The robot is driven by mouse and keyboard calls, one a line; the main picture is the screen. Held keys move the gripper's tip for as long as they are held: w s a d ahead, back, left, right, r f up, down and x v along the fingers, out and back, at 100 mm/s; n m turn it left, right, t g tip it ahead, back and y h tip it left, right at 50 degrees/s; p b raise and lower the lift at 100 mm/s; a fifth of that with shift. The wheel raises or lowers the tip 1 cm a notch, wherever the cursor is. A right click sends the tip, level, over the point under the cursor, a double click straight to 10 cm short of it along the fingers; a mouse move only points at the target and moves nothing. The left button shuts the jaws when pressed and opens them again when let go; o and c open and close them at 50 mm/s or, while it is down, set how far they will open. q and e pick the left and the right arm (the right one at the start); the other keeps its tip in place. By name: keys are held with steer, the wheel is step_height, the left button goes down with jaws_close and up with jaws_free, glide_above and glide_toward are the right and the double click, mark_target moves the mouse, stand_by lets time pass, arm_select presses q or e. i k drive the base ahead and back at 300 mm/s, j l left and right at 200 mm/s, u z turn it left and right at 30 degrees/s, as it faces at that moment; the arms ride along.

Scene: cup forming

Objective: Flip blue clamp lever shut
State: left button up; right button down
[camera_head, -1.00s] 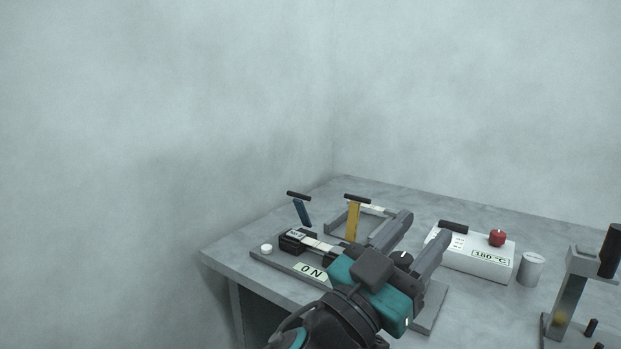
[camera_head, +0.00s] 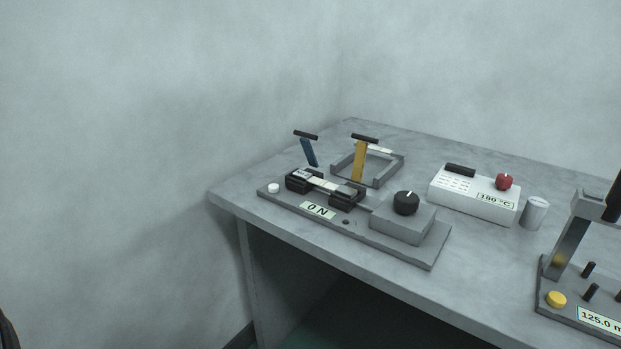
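The blue clamp lever (camera_head: 309,152) stands up, tilted, with a dark bar handle (camera_head: 306,135) on top. It rises from the left black clamp block (camera_head: 299,180) of a grey test fixture marked "0 N" (camera_head: 318,211). A yellow lever (camera_head: 359,160) with a dark handle stands nearly upright over the right clamp block (camera_head: 347,196). A pale strip (camera_head: 323,185) spans the two blocks. Neither gripper shows; only a dark sliver, perhaps part of my arm, is at the lower left edge.
A black knob (camera_head: 406,202) sits on the fixture's right end, a white button (camera_head: 274,188) on its left. Behind is a grey open frame (camera_head: 382,167). To the right stand a white 180 °C box (camera_head: 474,193), a metal cylinder (camera_head: 534,213) and a press-like device (camera_head: 573,236).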

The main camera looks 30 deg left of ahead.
mark_target(307, 146)
steer(key=u, duration=1.05)
steer(key=i, duration=0.05)
